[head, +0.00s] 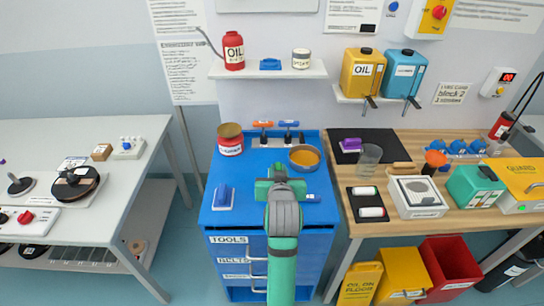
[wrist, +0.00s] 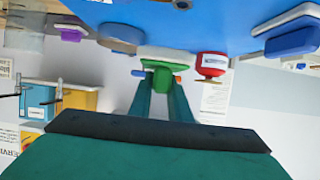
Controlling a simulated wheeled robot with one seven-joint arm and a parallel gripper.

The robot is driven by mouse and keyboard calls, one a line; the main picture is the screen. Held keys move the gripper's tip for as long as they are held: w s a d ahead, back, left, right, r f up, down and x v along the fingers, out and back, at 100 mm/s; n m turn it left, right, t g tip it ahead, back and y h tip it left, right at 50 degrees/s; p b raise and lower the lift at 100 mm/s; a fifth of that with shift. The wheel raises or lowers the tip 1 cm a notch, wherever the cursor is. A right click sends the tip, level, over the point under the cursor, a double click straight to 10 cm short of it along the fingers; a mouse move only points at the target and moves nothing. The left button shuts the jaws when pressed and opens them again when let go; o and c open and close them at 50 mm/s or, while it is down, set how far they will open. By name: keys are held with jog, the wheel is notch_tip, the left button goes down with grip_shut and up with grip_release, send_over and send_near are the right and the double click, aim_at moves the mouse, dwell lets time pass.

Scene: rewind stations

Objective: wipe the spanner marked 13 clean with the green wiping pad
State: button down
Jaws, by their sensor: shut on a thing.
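My gripper (head: 279,178) is over the middle of the blue cabinet top (head: 250,205). In the wrist view my gripper (wrist: 163,92) is shut on the green handle block of the green wiping pad (wrist: 163,76). The pad's pale base faces the blue top, and I cannot tell whether it touches. In the head view the pad is largely hidden by my gripper and arm. I cannot make out a spanner marked 13. A small labelled blue piece (head: 312,197) lies right of my gripper, too small to read.
A blue pad on a white base (head: 223,197) lies at the left of the top. A red tin (head: 230,140), an orange-filled dish (head: 305,157) and orange-handled (head: 263,125) and blue-handled (head: 289,124) pieces stand at the back.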

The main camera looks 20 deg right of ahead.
jog(key=shift+w+f, duration=0.2)
jog(key=shift+w, duration=0.2)
jog(key=shift+f, duration=2.7)
jog(key=shift+f, duration=0.5)
jog(key=shift+s+a, duration=0.1)
jog(key=shift+s+a+r, duration=0.1)
jog(key=shift+s+a, duration=0.2)
jog(key=shift+s, duration=0.55)
jog(key=shift+s+a, duration=0.3)
jog(key=shift+s, duration=0.6)
jog(key=shift+r+x, duration=0.2)
jog(key=shift+x, duration=0.8)
jog(key=shift+r+x, duration=0.2)
jog(key=shift+x, duration=0.8)
jog(key=shift+f+v, duration=0.15)
jog(key=shift+v, duration=0.8)
jog(key=shift+f+v, duration=0.15)
jog(key=shift+v, duration=0.75)
